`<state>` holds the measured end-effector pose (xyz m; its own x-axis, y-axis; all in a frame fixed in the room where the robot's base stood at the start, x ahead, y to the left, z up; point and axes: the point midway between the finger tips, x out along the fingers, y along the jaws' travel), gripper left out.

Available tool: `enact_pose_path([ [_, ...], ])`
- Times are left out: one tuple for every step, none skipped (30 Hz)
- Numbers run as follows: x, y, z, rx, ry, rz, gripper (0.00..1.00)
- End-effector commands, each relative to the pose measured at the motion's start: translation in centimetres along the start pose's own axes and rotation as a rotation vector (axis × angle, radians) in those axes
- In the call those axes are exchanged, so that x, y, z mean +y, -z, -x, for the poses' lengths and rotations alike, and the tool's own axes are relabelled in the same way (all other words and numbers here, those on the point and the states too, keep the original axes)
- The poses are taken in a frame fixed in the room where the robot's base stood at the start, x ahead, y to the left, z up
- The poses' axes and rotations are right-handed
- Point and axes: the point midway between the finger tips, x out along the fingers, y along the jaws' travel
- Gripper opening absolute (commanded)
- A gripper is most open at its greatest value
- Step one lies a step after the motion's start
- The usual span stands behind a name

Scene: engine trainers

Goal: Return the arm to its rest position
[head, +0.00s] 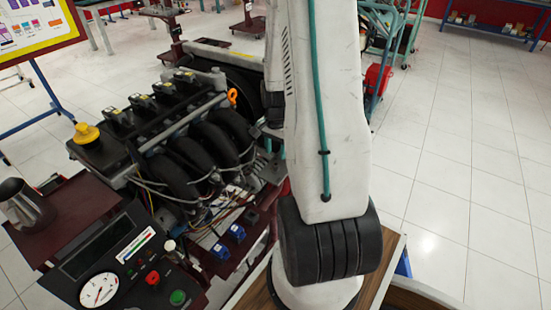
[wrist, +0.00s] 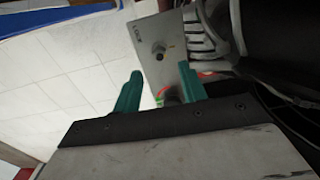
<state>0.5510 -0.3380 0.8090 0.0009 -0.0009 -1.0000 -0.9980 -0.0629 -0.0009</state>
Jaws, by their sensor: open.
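My arm (head: 325,110) rises white and upright through the middle of the head view, with a teal cable along it and a black ribbed joint at its foot. My gripper is hidden behind the arm there. In the wrist view my gripper (wrist: 158,90) shows two teal fingers spread apart with nothing held between them. A grey metal plate or box (wrist: 157,50) with a dark round knob lies beyond the fingertips. Dark engine parts (wrist: 215,30) fill the upper right of that view. I cannot tell whether the fingers touch anything.
An engine trainer (head: 180,140) with black intake pipes and a yellow cap stands left of my arm. Its control panel (head: 120,265) and a metal cup (head: 25,205) are at lower left. A teal-framed cart (head: 385,45) stands behind. White floor (head: 460,150) is clear on the right.

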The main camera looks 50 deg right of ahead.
Motion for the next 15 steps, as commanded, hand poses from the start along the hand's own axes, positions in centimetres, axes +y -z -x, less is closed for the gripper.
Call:
enact_pose_path([
  [-0.1, 0.1, 0.7, 0.003, 0.002, 0.000, 0.42],
  [0.0, 0.1, 1.1, 0.002, 0.002, 0.000, 0.42],
  [0.0, 0.0, 1.4, 0.002, 0.001, 0.000, 0.42],
  [0.0, 0.0, 1.6, 0.001, 0.001, 0.000, 0.42],
  [0.0, 0.0, 1.8, 0.001, 0.001, 0.000, 0.42],
  [0.0, 0.0, 1.9, 0.001, 0.001, 0.000, 0.42],
  [0.0, 0.0, 2.0, 0.001, 0.000, 0.000, 0.42],
  [0.0, 0.0, 2.0, 0.000, 0.000, 0.000, 0.42],
  [0.0, 0.0, 2.0, 0.000, 0.000, 0.000, 0.42],
  [0.0, 0.0, 2.0, 0.000, 0.000, 0.000, 0.42],
  [0.0, 0.0, 2.0, 0.000, 0.000, 0.000, 0.42],
  [0.0, 0.0, 2.0, 0.000, 0.000, 0.000, 0.42],
  [0.0, 0.0, 2.0, 0.000, 0.000, 0.000, 0.42],
  [0.0, 0.0, 2.0, 0.000, 0.000, 0.000, 0.42],
  [0.0, 0.0, 2.0, 0.000, 0.000, 0.000, 0.42],
])
